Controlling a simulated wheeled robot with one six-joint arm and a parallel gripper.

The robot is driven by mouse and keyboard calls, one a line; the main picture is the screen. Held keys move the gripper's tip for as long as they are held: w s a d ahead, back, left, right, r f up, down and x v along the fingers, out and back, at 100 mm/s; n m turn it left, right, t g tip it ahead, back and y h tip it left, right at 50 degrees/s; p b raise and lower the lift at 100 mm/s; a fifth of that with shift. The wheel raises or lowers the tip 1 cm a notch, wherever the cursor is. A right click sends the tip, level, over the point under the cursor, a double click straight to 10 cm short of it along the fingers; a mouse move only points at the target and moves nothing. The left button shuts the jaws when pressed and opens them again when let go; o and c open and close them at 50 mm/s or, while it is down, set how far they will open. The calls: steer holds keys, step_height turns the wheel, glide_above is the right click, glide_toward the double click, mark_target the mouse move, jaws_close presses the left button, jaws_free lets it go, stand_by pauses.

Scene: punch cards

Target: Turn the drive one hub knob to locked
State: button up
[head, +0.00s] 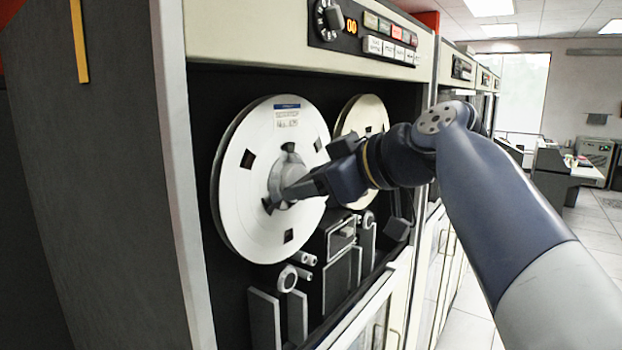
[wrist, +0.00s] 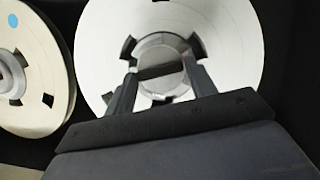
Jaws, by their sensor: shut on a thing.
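The drive one hub knob (head: 290,158) is a grey round hub with a raised bar, at the centre of the large white tape reel (head: 249,222). My gripper (head: 276,202) reaches in from the right, and its fingers are at the hub. In the wrist view the two fingers of my gripper (wrist: 158,82) stand on either side of the dark bar across the hub knob (wrist: 164,48). They are shut on that bar. The fingers and arm hide part of the hub in the head view. I cannot read any locked mark on it.
A second reel (head: 360,113) sits behind my wrist, to the right. A control panel (head: 365,32) with buttons and a dial runs along the top. Tape guides and blocks (head: 338,245) stand below the reels. The cabinet's left side post (head: 180,160) borders the recess.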

steer(key=shift+w+d+m+g+y, duration=0.1)
steer(key=shift+m+g+y, duration=0.2)
steer(key=shift+m, duration=0.5)
steer(key=o, duration=0.9)
steer(key=b+v, duration=0.1)
steer(key=v, duration=1)
steer(key=shift+w, duration=0.2)
steer(key=p+x, duration=0.1)
steer(key=x, duration=0.9)
steer(key=shift+a+f, duration=0.2)
steer(key=shift+a, duration=0.15)
